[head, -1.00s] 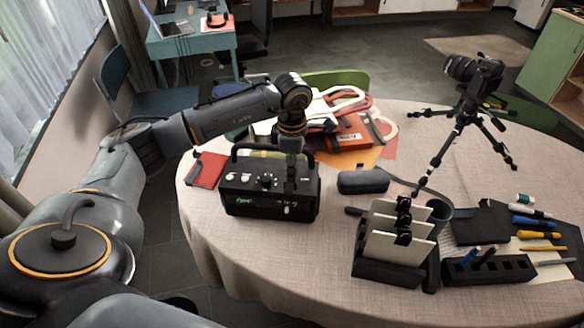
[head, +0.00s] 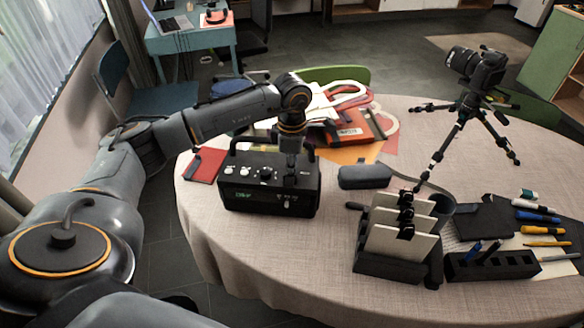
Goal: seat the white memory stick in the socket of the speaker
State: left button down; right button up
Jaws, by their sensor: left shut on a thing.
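The speaker (head: 262,198) is a black box with a carry handle, white knobs and a small green display. It stands upright on the left part of the round table. My left gripper (head: 291,178) points down at the right part of the speaker's top, right of the knobs. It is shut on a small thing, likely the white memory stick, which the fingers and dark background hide. The socket cannot be made out, and I cannot tell whether the stick is in it. My right gripper is not in view.
A black rack (head: 385,266) with white cards stands at the table's front, beside a black pen block (head: 490,266). A dark case (head: 364,177) lies right of the speaker. A camera on a tripod (head: 462,130) stands at the right. Red folders (head: 345,130) lie behind.

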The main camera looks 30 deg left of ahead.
pick_arm(q)
jog(key=shift+r+p, duration=0.2)
jog(key=shift+p, duration=0.1)
jog(key=shift+r+p, duration=0.65)
jog(key=shift+r, duration=0.45)
jog(key=shift+b, duration=0.4)
dwell(1.0)
jog(key=shift+f+b, duration=1.15)
jog(key=shift+f, duration=0.25)
jog(key=c, duration=1.2)
grip_release()
notch_tip(320, 180, up, 12)
jog(key=shift+d+f, duration=0.1)
